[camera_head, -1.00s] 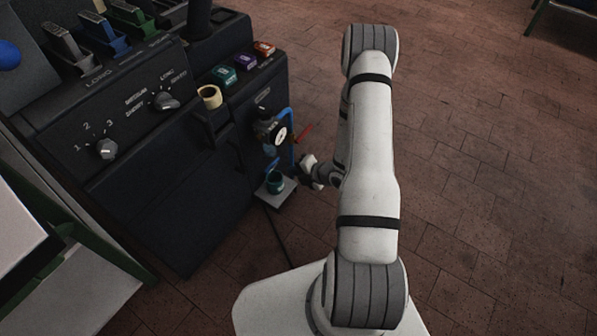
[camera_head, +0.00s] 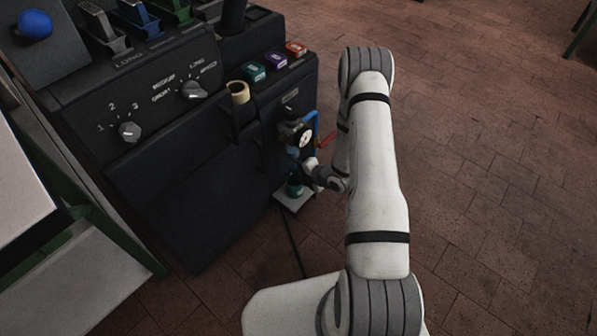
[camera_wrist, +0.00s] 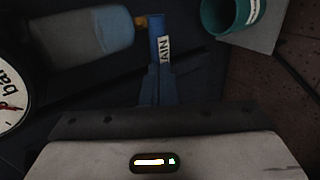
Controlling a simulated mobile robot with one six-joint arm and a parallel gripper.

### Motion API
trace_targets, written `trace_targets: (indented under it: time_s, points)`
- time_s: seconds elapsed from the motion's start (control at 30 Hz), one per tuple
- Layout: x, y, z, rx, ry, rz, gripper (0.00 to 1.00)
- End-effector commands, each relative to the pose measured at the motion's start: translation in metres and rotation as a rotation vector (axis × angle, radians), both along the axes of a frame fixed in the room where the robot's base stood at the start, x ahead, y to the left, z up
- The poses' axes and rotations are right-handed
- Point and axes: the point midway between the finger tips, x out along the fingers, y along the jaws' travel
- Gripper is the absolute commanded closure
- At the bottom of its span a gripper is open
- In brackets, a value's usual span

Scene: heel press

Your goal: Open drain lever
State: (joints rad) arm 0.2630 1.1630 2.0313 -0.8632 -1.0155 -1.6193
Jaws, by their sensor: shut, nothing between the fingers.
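The drain lever (camera_wrist: 159,40) is a narrow blue bar with a white label whose visible letters read "AIN". In the wrist view it stands at top centre, beside a small yellow fitting (camera_wrist: 141,21). My gripper (camera_wrist: 154,70) is shut and empty, its fingertips at the lower end of the lever; I cannot tell whether they touch it. In the head view my gripper (camera_head: 308,168) is beside the filter unit below the gauge, and the lever cannot be made out there. The clear bowl with a blue end (camera_wrist: 85,34) lies left of the lever.
A pressure gauge (camera_head: 305,138) is above my gripper, with a red handle (camera_head: 327,140) and blue pipe (camera_head: 314,122) close by. A teal cup (camera_wrist: 226,14) stands on a pale plate (camera_head: 293,203) below. The black machine (camera_head: 190,190) is left; open floor lies right.

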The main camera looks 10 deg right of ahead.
Motion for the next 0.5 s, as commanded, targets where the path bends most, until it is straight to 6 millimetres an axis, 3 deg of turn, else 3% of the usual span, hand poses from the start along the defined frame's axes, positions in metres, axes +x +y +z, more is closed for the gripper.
trace_targets:
  time_s: [0.5]
  points:
    - [-0.0012, 0.0039, -0.0077, 0.000, -0.001, 0.001, 1.00]
